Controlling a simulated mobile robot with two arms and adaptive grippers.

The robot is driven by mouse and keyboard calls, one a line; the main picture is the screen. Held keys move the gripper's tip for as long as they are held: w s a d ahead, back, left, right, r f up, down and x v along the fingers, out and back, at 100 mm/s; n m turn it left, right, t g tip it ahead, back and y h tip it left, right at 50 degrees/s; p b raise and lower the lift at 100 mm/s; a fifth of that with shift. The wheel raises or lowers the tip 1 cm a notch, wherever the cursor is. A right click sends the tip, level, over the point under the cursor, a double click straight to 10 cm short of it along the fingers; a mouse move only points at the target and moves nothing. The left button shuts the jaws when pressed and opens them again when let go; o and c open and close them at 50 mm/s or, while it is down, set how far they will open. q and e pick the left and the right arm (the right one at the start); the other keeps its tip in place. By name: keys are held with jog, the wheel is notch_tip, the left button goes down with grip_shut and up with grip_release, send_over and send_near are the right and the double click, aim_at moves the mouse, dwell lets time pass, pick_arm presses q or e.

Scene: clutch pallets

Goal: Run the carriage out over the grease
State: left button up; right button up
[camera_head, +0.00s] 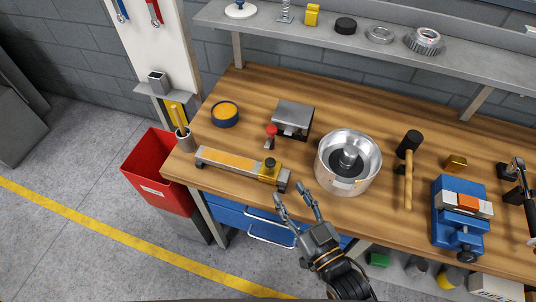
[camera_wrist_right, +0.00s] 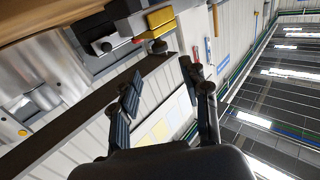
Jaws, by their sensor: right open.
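A slide rail (camera_head: 204,153) lies near the front left edge of the bench. An amber strip that looks like grease (camera_head: 235,162) runs along its top. The yellow carriage (camera_head: 266,178) with a black knob sits near the rail's right end, to the right of the strip. It also shows at the top of the right wrist view (camera_wrist_right: 161,17). My right gripper (camera_head: 292,191) is open and empty. Its fingertips are near the front edge, just beside the carriage's end and apart from it. In the right wrist view my fingers (camera_wrist_right: 161,70) are spread. My left gripper is not in view.
Behind the rail are a tin of amber stuff (camera_head: 225,114), a red knob (camera_head: 271,130) and a grey metal block (camera_head: 294,114). A steel pot (camera_head: 348,180) stands to the right, then a mallet (camera_head: 408,180) and a blue vise (camera_head: 458,220). A cup with brushes (camera_head: 184,140) stands left.

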aim_at(273, 166)
jog(key=w, duration=0.1)
jog(key=w+a+p, duration=0.1)
jog(key=shift+w+a+r, duration=0.15)
jog(key=shift+w+r, duration=0.15)
jog(key=shift+r, duration=0.1)
jog(key=x, duration=0.4)
jog(key=shift+w+a+f+p, duration=0.1)
jog(key=shift+f+p, duration=0.1)
jog(key=shift+p, duration=0.2)
jog(key=shift+p+x, duration=0.35)
jog(key=shift+x, duration=1.5)
jog(key=shift+f, duration=0.15)
jog(key=shift+c, duration=0.4)
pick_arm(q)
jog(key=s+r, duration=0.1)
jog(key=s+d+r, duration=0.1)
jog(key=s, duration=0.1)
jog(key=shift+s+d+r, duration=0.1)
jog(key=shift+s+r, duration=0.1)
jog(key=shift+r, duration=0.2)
pick_arm(e)
grip_shut()
